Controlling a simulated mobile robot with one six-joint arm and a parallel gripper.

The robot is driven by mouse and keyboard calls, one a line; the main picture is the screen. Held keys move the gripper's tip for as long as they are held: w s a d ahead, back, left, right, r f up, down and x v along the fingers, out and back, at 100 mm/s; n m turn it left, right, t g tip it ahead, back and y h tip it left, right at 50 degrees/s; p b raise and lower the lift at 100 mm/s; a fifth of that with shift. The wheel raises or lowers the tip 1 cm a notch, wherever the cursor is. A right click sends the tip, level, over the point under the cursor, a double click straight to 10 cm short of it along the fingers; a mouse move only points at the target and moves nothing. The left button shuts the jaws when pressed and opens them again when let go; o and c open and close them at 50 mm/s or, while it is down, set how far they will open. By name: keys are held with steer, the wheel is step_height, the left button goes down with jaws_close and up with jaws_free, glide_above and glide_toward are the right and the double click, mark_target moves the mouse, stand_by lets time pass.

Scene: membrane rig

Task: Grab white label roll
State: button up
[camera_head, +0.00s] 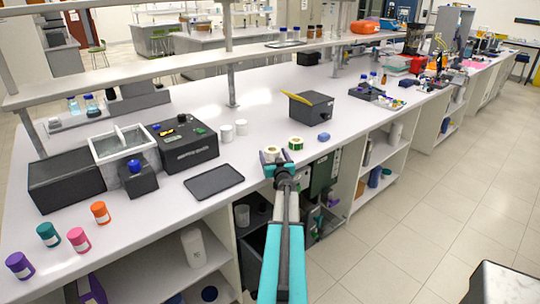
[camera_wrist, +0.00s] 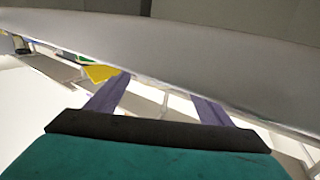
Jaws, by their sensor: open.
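The white label roll (camera_head: 271,152) is on the bench's front edge area in the head view, just beyond my gripper and partly hidden by it. A green-and-white roll (camera_head: 296,143) stands close to its right. My gripper (camera_head: 278,170) is at the front edge of the bench, right by the white roll; whether it touches the roll cannot be told. In the wrist view my gripper (camera_wrist: 157,102) has its two fingers spread apart with nothing visible held between them. The white roll cannot be made out in the wrist view.
A blue item (camera_head: 324,137) lies right of the rolls. A black box (camera_head: 311,107) with a yellow piece stands behind them. A dark tray (camera_head: 214,181) and two white containers (camera_head: 234,130) are to the left. A raised shelf (camera_head: 190,62) spans behind. Open cabinets lie below the bench.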

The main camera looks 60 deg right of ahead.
mark_target(271, 150)
steer(key=shift+p+x, duration=0.55)
steer(key=shift+x, duration=1.45)
steer(key=shift+s, duration=0.1)
steer(key=c, duration=1.2)
